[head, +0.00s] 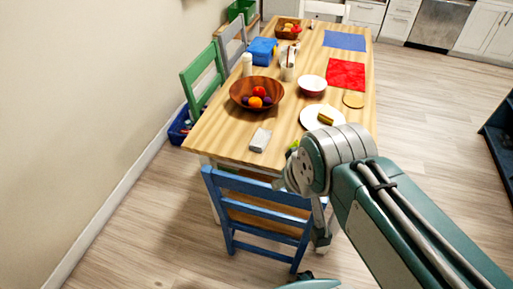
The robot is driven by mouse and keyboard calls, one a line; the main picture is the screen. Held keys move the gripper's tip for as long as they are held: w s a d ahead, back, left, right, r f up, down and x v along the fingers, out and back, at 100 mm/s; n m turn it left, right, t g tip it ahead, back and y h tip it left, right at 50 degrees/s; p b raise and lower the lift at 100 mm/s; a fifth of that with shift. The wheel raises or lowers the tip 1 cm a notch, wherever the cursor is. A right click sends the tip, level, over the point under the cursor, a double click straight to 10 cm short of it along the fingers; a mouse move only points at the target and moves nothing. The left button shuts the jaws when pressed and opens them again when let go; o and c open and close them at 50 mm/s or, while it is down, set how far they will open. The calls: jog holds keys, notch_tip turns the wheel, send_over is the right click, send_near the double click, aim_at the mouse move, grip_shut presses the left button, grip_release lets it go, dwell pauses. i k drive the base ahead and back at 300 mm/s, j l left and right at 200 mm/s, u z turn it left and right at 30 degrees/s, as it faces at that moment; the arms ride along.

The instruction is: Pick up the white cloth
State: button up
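A small folded white cloth (260,140) lies on the near left part of the wooden table (225,130), between the fruit bowl and the table's near edge. My gripper (320,232) seems to hang below the wrist, in front of the table's near right corner and beside the blue chair. It is apart from the cloth, to its right and nearer to me. The wrist and chair partly hide it, so its fingers are not clear. I see nothing held in it.
A blue chair (262,213) stands at the table's near end. A green chair (202,76) stands at left. The floor at right is clear.

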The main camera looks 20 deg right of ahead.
aim_at(260, 140)
jog(key=j+z, duration=0.15)
jog(key=j, duration=0.35)
jog(key=k+j+z, duration=0.15)
jog(key=j, duration=0.3)
jog(key=i+j+z, duration=0.1)
jog(key=j, duration=0.2)
jog(key=i+j, duration=0.2)
jog(key=i+j+z, duration=0.15)
jog(key=j, duration=0.25)
jog(key=i+j+z, duration=0.1)
jog(key=j, duration=0.2)
jog(key=i+j, duration=0.25)
